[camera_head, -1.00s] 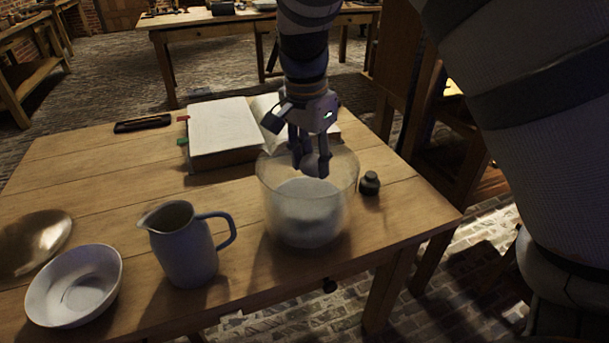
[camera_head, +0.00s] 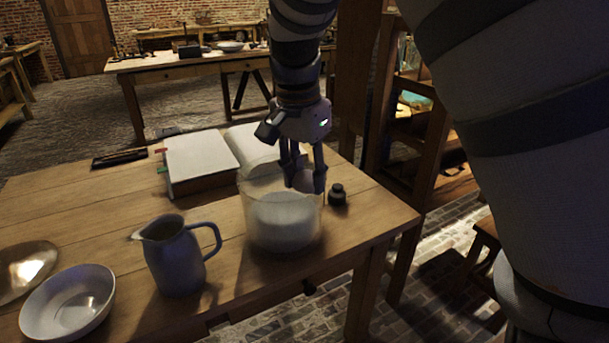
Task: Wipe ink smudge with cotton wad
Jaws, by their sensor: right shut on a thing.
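My right gripper (camera_head: 304,183) points down at the right part of the glass jar's mouth. Its fingers are shut on a small pale grey wad, mostly hidden between the fingertips. The glass jar (camera_head: 283,232) stands near the table's front edge and holds a white, fluffy filling that looks like cotton. An open book (camera_head: 202,157) lies behind the jar, its right page partly covered by my gripper. I cannot make out an ink smudge on the visible pages. My left gripper is not in view.
A small dark ink bottle (camera_head: 337,194) stands right of the jar. A grey-blue jug (camera_head: 176,258), a white bowl (camera_head: 68,305) and a metal plate (camera_head: 24,270) stand to the left. A dark pen tray (camera_head: 120,158) lies left of the book. The table's (camera_head: 80,210) left middle is clear.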

